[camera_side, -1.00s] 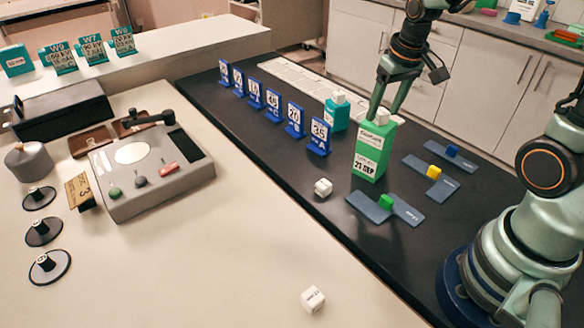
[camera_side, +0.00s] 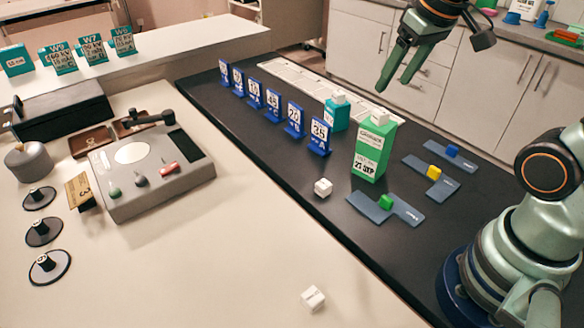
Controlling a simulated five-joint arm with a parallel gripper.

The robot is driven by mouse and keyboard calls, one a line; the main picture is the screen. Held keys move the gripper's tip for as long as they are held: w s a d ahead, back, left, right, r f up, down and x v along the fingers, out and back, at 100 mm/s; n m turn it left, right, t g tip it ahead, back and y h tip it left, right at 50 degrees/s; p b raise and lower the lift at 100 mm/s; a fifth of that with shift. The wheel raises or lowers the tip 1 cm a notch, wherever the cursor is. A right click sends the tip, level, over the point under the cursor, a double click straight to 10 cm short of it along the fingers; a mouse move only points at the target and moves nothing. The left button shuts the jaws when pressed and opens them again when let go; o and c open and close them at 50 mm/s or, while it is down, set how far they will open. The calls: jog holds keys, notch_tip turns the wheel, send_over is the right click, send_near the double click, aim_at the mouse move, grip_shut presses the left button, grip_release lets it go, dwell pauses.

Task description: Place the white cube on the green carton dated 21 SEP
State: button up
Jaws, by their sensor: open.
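The green carton (camera_side: 372,153) stands upright on the dark bench top, its white label reading 21 SEP. A white cube (camera_side: 379,116) rests on top of the carton. My gripper (camera_side: 391,88) is open and empty, above the carton and apart from the cube. Another white cube (camera_side: 323,187) lies on the dark surface left of the carton. A third white cube (camera_side: 313,298) lies on the pale table at the front.
A teal carton (camera_side: 336,115) with a white cube on top stands behind. Several blue number cards (camera_side: 293,119) stand in a row to its left. Blue-grey plates (camera_side: 397,207) with green, yellow (camera_side: 434,172) and blue cubes (camera_side: 452,151) lie to the right. A grey device (camera_side: 150,170) sits at left.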

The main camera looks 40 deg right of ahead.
jog(key=shift+n+t, duration=0.7)
jog(key=shift+t, duration=0.1)
jog(key=a, duration=0.1)
jog(key=s+a+f, duration=0.2)
jog(key=shift+s+a, duration=0.15)
jog(key=shift+a, duration=0.25)
